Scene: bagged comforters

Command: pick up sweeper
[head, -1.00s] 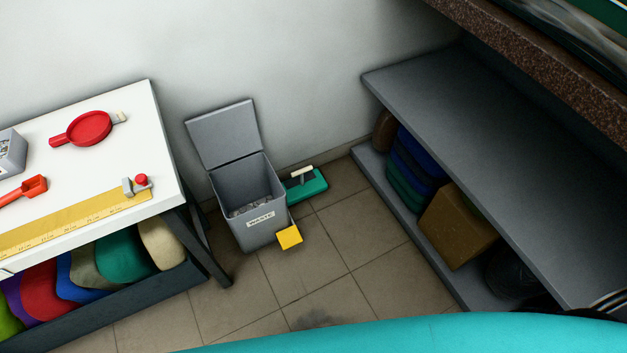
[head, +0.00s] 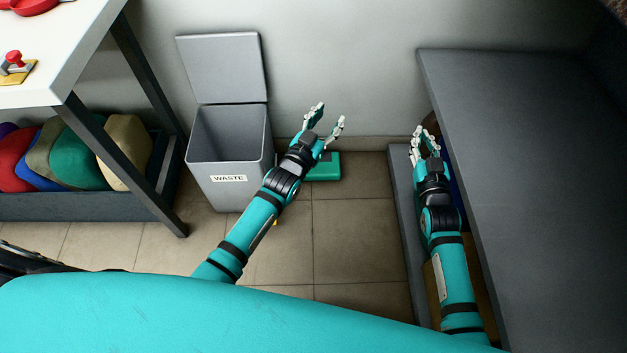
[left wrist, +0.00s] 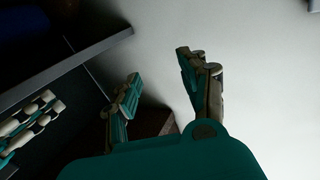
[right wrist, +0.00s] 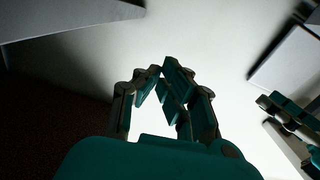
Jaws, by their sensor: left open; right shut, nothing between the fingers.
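The sweeper, which looks to be the green block (head: 325,171) on the floor against the wall, right of the waste bin, is partly hidden behind my left gripper. Its pale handle cannot be made out now. My left gripper (head: 328,116) is open and empty, above and in front of it in the head view. It also shows open in the left wrist view (left wrist: 160,66). My right gripper (head: 425,132) is shut and empty, beside the grey shelf edge. In the right wrist view (right wrist: 161,68) its fingertips come together.
The grey waste bin (head: 228,192) stands left of the sweeper with its lid raised. A small yellow piece (head: 276,222) shows behind my left arm. The grey shelf unit (head: 510,170) is at right, the white table (head: 60,60) at left. Tiled floor (head: 350,235) between is clear.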

